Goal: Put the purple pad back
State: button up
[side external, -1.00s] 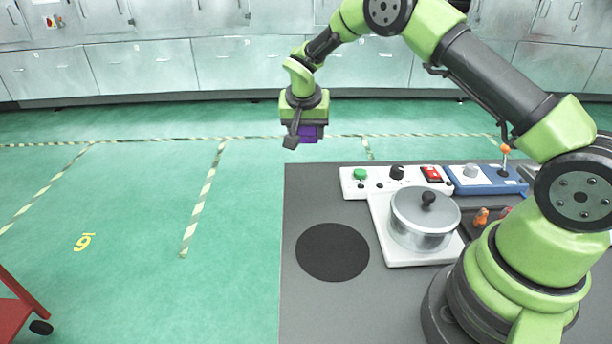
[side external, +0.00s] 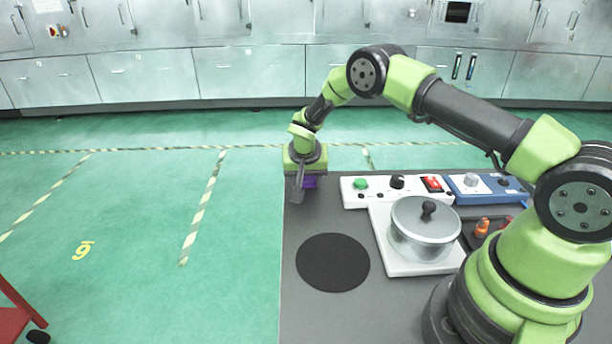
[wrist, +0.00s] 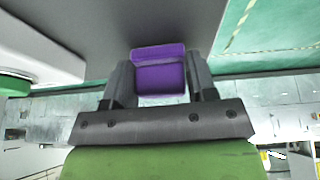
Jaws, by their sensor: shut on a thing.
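The purple pad (wrist: 160,78) is held between the two fingers of my gripper (wrist: 160,85) in the wrist view. In the side view the purple pad (side external: 310,182) shows small beneath my gripper (side external: 303,188), partly hidden by a dark finger. My gripper points down over the far left corner of the grey table (side external: 330,325), left of the white control box. I cannot tell whether the pad touches the table.
A round black disc (side external: 332,262) lies on the near left of the table. A lidded metal pot (side external: 422,237) stands on a white plate (side external: 395,268). A white box (side external: 412,197) with a green button and a blue box (side external: 490,200) stand behind it.

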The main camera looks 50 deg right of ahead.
jog(key=shift+f, duration=0.1)
jog(key=o, duration=1)
jog(key=shift+o, duration=0.2)
jog(key=s+a+r+t, duration=0.1)
jog(key=s+a+r, duration=0.2)
jog(key=r, duration=0.7)
jog(key=s+a+r, duration=0.2)
jog(key=s+r, duration=0.2)
jog(key=r, duration=0.6)
jog(key=s+a+r+n+t+y, duration=0.1)
jog(key=s+a+r+y, duration=0.1)
jog(key=s, duration=0.5)
jog(key=s+a+r+n+t+y, duration=0.1)
jog(key=s+a+r+n, duration=0.1)
jog(key=s+r, duration=0.3)
jog(key=s+a+r+n+t+y, duration=0.1)
jog(key=s+a+r+n+y, duration=0.1)
jog(key=s, duration=0.9)
jog(key=shift+a+r+y, duration=0.3)
jog(key=shift+a+r, duration=0.35)
jog(key=shift+r, duration=0.15)
